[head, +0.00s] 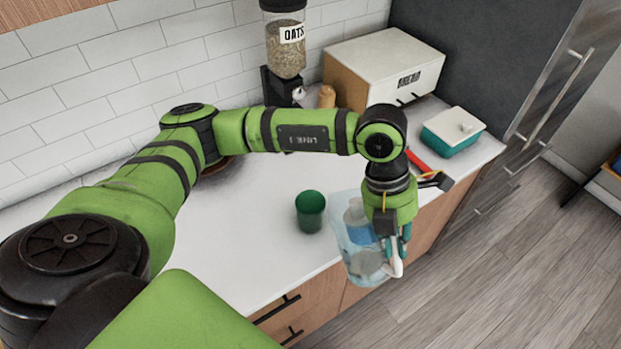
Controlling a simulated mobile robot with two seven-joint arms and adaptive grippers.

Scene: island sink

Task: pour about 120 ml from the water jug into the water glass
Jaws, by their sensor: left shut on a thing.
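A green tumbler, which looks like the water glass (310,213), stands upright on the white counter near its front edge. The water jug (355,240), clear and pale blue, is just to the right of the glass and apart from it. My left gripper (395,248) points down and is shut on the jug's handle at the jug's right side. The jug overlaps the counter's front edge in the picture and looks close to upright. The gripper hides part of its right side, and the water level is hard to make out. My right gripper is out of view.
An oats dispenser (285,45) stands by the tiled wall. A bread box (385,65) and a teal container with a white lid (452,130) stand at the back right. A red-handled thing (417,161) lies behind my gripper.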

